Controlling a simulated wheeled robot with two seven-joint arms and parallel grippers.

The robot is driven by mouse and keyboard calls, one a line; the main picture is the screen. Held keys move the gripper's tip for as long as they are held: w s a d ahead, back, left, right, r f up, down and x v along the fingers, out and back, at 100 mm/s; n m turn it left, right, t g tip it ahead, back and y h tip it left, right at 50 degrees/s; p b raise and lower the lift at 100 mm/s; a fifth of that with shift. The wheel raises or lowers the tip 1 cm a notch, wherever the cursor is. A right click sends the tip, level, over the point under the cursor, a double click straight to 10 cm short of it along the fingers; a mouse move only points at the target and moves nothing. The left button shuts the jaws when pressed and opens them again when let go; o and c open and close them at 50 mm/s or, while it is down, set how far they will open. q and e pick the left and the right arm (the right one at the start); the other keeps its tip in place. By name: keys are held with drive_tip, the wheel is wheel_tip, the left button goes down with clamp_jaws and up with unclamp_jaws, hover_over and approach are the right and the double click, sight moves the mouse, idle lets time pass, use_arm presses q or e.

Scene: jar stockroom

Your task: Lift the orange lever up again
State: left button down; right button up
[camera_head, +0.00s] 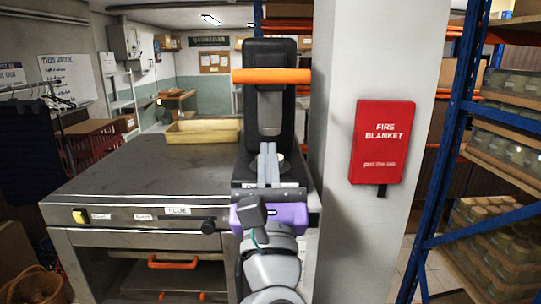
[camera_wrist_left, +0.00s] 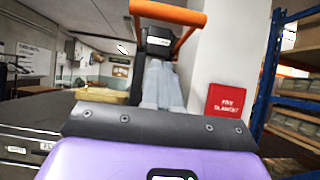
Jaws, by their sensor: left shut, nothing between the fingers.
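The orange lever (camera_head: 271,76) is a thick horizontal bar across the upper part of a black upright unit (camera_head: 285,53) at the back right of the grey bench. In the left wrist view the orange lever (camera_wrist_left: 168,12) is at the top, with side arms running down to a dark block. My left gripper (camera_head: 267,150) is purple and grey, and points at the black unit from the front, below the bar. In the left wrist view its grey fingers (camera_wrist_left: 162,72) are together with nothing between them, below the bar and apart from it in the picture. My right gripper is out of view.
A white pillar with a red fire blanket box (camera_head: 382,142) stands close on the right. A yellow tray (camera_head: 203,131) sits at the back of the bench (camera_head: 130,172). A blue rack (camera_head: 450,130) with jars is at the far right. The bench top's left is clear.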

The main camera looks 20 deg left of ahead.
sight(270, 77)
use_arm(q)
drive_tip(key=w+a+r+p, duration=0.1)
drive_tip(key=w+r+p, duration=0.3)
drive_tip(key=w+r, duration=0.2)
drive_tip(key=shift+a+r, duration=0.35)
drive_tip(key=shift+r, duration=0.45)
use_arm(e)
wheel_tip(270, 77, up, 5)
use_arm(q)
drive_tip(key=shift+w, duration=0.15)
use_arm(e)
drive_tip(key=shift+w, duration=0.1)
